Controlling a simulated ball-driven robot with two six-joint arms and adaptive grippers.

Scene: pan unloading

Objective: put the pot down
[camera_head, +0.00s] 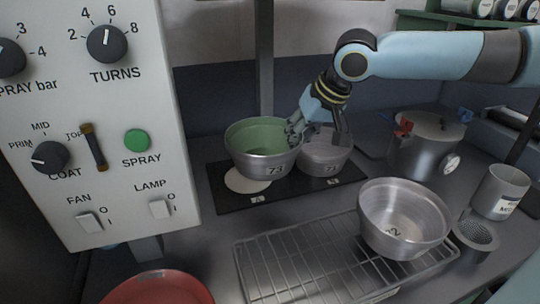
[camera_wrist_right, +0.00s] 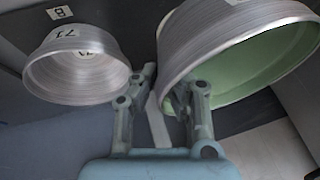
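The pot with a green inside (camera_head: 265,166) hangs over the left part of the black mat (camera_head: 290,200), partly covering a white disc (camera_head: 247,181). My right gripper (camera_head: 294,133) is shut on its right rim. In the right wrist view the pot (camera_wrist_right: 225,45) fills the upper right; one finger of my gripper (camera_wrist_right: 170,82) is inside the wall and the other outside. The pot looks slightly raised, but the gap beneath it is hard to judge. My left gripper is not in view.
A plain metal pot (camera_head: 322,158) stands on the mat close on the right; it also shows in the wrist view (camera_wrist_right: 78,72). A metal bowl (camera_head: 403,222) sits on a wire rack (camera_head: 300,262). A lidded tank (camera_head: 425,145) stands right, a control panel (camera_head: 100,150) left.

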